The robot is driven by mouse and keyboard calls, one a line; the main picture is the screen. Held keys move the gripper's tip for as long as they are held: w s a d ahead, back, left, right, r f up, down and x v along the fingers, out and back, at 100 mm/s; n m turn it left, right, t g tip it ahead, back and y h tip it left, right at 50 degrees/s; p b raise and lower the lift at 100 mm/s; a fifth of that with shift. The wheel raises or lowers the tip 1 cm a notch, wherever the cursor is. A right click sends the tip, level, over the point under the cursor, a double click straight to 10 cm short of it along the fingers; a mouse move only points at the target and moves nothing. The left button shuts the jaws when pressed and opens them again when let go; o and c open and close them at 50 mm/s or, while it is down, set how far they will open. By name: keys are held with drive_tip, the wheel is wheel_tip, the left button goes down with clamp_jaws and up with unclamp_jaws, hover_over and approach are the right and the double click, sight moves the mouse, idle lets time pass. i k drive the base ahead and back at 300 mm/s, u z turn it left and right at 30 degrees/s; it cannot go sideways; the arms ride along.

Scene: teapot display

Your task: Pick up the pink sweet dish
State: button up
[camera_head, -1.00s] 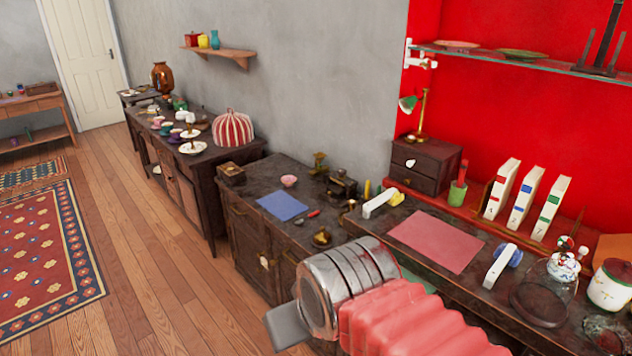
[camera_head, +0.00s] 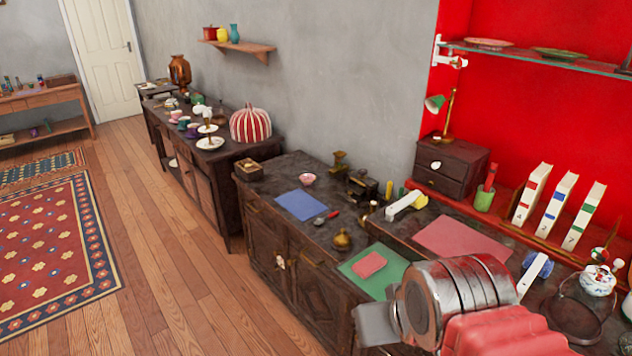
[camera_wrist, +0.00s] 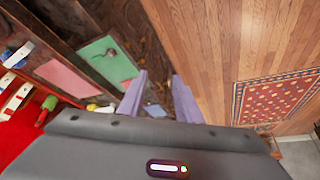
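The pink sweet dish (camera_head: 308,180) looks like a small round pink bowl. It stands upright near the back of the dark cabinet (camera_head: 268,218), behind the blue mat (camera_head: 301,205) in the head view. I cannot make the dish out in the wrist view. My gripper's two lilac fingers (camera_wrist: 160,98) are apart in the wrist view, with nothing visible between them. In the head view my arm is at the lower right, well in front of the dish, and the fingertips are mostly hidden.
A brass pot (camera_head: 342,240), a white-handled item (camera_head: 404,205) and a dark metal object (camera_head: 362,188) stand near the dish. A pink mat (camera_head: 462,240) lies to the right.

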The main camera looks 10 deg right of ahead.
sight(307, 179)
drive_tip(key=u, duration=0.45)
drive_tip(key=i, duration=0.65)
drive_tip(key=u, duration=0.75)
drive_tip(key=i, duration=2.15)
drive_tip(key=z, duration=1)
drive_tip(key=i, duration=0.45)
drive_tip(key=z, duration=0.35)
